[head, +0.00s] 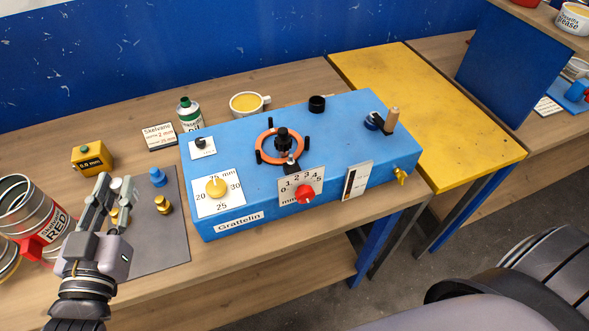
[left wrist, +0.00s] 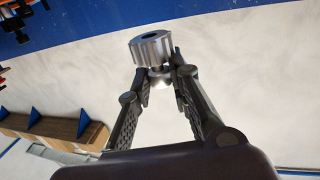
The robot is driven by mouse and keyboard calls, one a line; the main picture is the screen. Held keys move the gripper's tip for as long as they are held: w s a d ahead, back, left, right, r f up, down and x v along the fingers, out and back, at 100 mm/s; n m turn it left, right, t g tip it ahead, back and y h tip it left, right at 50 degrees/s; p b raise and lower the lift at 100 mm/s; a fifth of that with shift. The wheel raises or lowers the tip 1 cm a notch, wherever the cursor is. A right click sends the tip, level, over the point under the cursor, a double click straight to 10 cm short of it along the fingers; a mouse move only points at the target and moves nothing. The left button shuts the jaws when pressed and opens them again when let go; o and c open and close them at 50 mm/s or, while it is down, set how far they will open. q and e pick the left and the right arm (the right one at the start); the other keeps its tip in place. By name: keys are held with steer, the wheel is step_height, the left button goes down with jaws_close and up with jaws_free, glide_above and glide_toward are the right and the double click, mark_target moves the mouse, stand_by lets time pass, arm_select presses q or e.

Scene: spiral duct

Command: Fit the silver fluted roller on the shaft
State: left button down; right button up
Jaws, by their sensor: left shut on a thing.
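The silver fluted roller (left wrist: 152,47) is held at the fingertips of my left gripper (left wrist: 160,76), with its dark bore showing in the left wrist view. In the head view my left gripper (head: 116,200) is raised over the grey mat at the left, and the roller (head: 116,184) shows small and pale between the fingers. The blue machine (head: 235,172) stands to the right, apart from the gripper. On its top a dark upright post (head: 283,138), which may be the shaft, stands inside an orange ring (head: 262,155). My right gripper is out of view.
On the grey mat (head: 160,245) stand a blue roller (head: 158,177) and brass rollers (head: 162,204). A yellow block (head: 91,159), green-capped bottle (head: 189,114) and cup (head: 247,104) stand behind. Cans (head: 35,215) are at far left. The yellow table (head: 455,130) is clear.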

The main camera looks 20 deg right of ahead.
arm_select(q)
steer(key=shift+w+b, duration=0.2)
steer(key=shift+b, duration=0.3)
steer(key=shift+s+a+r, duration=0.1)
steer(key=shift+s, duration=0.2)
step_height(320, 180, down, 15)
steer(key=b, duration=0.4)
steer(key=shift+b, duration=0.35)
step_height(320, 180, down, 5)
steer(key=shift+w, duration=0.1)
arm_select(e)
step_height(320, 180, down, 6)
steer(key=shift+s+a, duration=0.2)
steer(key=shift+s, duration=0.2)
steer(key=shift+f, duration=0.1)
